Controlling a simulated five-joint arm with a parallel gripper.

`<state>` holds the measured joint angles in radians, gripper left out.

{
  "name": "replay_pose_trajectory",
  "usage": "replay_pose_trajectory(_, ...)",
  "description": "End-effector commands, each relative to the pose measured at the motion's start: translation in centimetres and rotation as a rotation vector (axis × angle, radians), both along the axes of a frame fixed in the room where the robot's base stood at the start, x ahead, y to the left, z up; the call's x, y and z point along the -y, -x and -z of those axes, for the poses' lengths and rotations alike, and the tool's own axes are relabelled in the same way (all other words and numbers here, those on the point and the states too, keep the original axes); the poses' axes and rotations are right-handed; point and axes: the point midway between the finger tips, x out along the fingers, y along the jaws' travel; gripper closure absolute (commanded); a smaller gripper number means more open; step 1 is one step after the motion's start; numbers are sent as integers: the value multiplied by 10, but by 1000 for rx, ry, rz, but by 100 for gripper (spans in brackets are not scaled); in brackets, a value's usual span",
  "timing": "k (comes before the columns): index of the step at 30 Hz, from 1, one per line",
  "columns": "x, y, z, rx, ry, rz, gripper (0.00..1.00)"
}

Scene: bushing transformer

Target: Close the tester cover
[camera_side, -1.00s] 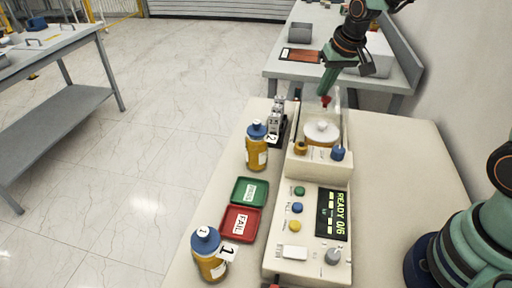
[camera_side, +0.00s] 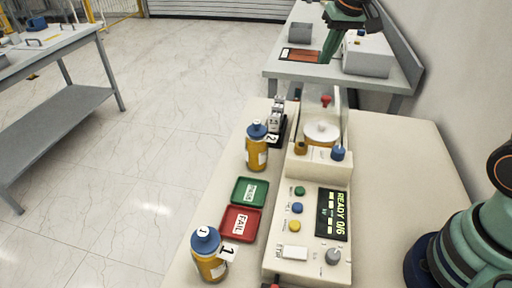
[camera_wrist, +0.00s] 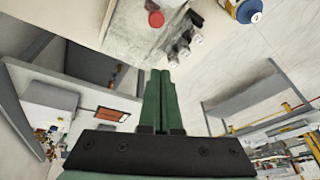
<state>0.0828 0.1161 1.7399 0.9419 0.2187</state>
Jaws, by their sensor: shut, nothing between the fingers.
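The beige tester (camera_side: 310,178) stands on the table with a lit display reading READY 0/6 (camera_side: 332,214). A white round lid-like part (camera_side: 321,131) sits in the well at its far end. The clear cover (camera_side: 341,97) looks raised at the back of this well, but its outline is faint. Its red knob (camera_side: 326,101) shows there; a red knob also shows in the wrist view (camera_wrist: 156,18). My gripper (camera_side: 327,58) is above and beyond the knob, apart from it. Its green fingers are together and empty in the wrist view (camera_wrist: 160,75).
A bottle tagged 2 (camera_side: 256,152) and a small metal fixture (camera_side: 277,118) stand left of the tester. A green tray (camera_side: 236,192), a red FAIL tray (camera_side: 228,228) and a bottle tagged 1 (camera_side: 207,262) are nearer. The tabletop right of the tester is clear.

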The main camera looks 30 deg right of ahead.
Motion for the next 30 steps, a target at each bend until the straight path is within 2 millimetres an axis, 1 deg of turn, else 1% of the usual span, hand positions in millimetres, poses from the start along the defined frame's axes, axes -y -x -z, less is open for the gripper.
replay_pose_trajectory(1, -1, 2, -8, 3, 0, 0, 100)
replay_pose_trajectory(4, -2, 5, -16, 1, -1, 0, 100)
replay_pose_trajectory(5, -2, 6, -18, 1, -1, 0, 88)
replay_pose_trajectory(6, -2, 6, -19, -3, 0, -4, 73)
replay_pose_trajectory(9, -3, 8, -22, -51, 8, -40, 39)
replay_pose_trajectory(16, -4, 17, -29, -261, 26, -222, 39)
replay_pose_trajectory(19, -4, 21, -32, -319, 25, -276, 39)
replay_pose_trajectory(22, -4, 24, -30, -345, 23, -299, 39)
replay_pose_trajectory(26, -4, 25, -17, -349, 23, -301, 39)
replay_pose_trajectory(30, -4, 25, 7, -350, 23, -300, 39)
